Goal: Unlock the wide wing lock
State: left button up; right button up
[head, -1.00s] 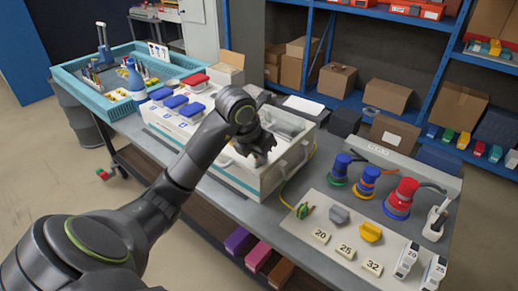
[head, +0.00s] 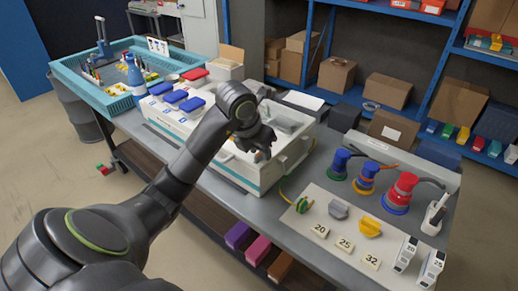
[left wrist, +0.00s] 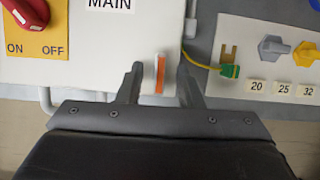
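My left gripper (head: 262,148) is over the right part of the white box (head: 232,174), fingers pointing down. In the left wrist view the gripper (left wrist: 160,64) is open, one finger on each side of a narrow orange-and-white upright piece (left wrist: 160,76) near the edge of the white MAIN panel (left wrist: 90,62). I cannot tell whether the fingers touch it, or whether it is the wide wing lock. A grey winged piece (head: 338,210) and a yellow winged piece (head: 369,228) lie on the pale board (head: 298,219). My right gripper is not in view.
A red ON/OFF switch (left wrist: 27,12) is at the upper left of the wrist view. A green plug (left wrist: 230,71) with a yellow-green cable is right of the gripper. Blue, orange-banded and red connectors (head: 400,190) stand behind the board. A teal crate (head: 118,105) is at left.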

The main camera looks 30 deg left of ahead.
pick_arm(q)
jog(key=p+v, duration=1.5)
jog(key=v, duration=0.2)
jog(key=shift+r, duration=0.25)
jog(key=shift+d, duration=0.1)
